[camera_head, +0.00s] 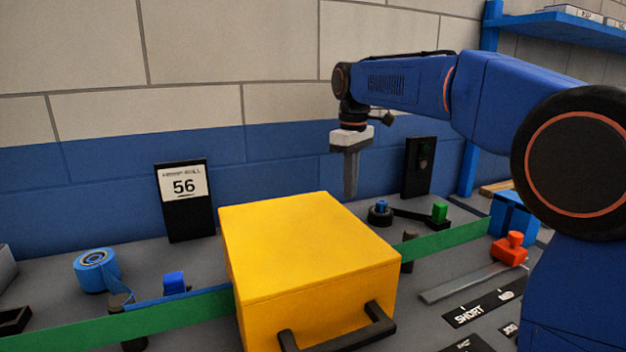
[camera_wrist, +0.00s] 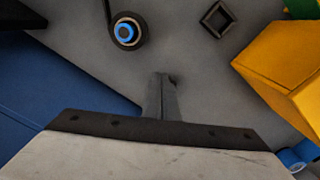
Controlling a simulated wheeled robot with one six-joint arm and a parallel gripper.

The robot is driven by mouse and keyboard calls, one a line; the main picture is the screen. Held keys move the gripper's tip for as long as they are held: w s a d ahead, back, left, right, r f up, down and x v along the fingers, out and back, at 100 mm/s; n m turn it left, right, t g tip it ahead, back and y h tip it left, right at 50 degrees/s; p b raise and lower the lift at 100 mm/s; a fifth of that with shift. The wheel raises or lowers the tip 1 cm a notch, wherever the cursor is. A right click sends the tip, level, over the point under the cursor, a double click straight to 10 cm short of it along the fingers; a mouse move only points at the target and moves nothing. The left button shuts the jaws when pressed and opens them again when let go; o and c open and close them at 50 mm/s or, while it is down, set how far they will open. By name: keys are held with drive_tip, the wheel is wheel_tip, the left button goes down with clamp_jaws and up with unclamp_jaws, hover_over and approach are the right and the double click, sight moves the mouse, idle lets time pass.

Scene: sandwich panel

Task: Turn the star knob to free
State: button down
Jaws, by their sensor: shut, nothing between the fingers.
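I cannot surely pick out a star knob, and no "free" mark is readable. A round black knob with a blue cap (camera_head: 381,207) stands on the grey bench behind the yellow box, with a dark lever beside it. It seems to show in the wrist view as a black disc with a blue centre (camera_wrist: 126,31). My gripper (camera_head: 351,190) is shut and empty, pointing down above the bench, left of this knob in the head view. In the wrist view the fingers (camera_wrist: 163,90) are together and apart from the disc.
A yellow box (camera_head: 310,245) with a black handle fills the middle front. A green strip (camera_head: 450,240) runs across the bench. An orange-red knob (camera_head: 511,249) sits by a metal rail, near a "SHORT" plate (camera_head: 482,304). A sign reading 56 (camera_head: 185,200) and a blue roll (camera_head: 95,270) stand left.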

idle(0.3)
drive_tip(key=shift+s+a+f, duration=0.4)
drive_tip(key=shift+a+f, duration=0.05)
drive_tip(key=shift+f, duration=0.55)
drive_tip(key=shift+s+a+f, duration=0.4)
drive_tip(key=shift+f, duration=0.55)
drive_tip(key=shift+s+a+f, duration=0.4)
drive_tip(key=shift+a+f, duration=0.05)
drive_tip(key=shift+f, duration=0.55)
drive_tip(key=shift+w+d, duration=0.6)
drive_tip(key=shift+w+d, duration=0.35)
drive_tip(key=shift+w, duration=0.35)
drive_tip(key=shift+d, duration=0.3)
drive_tip(key=shift+s, duration=0.1)
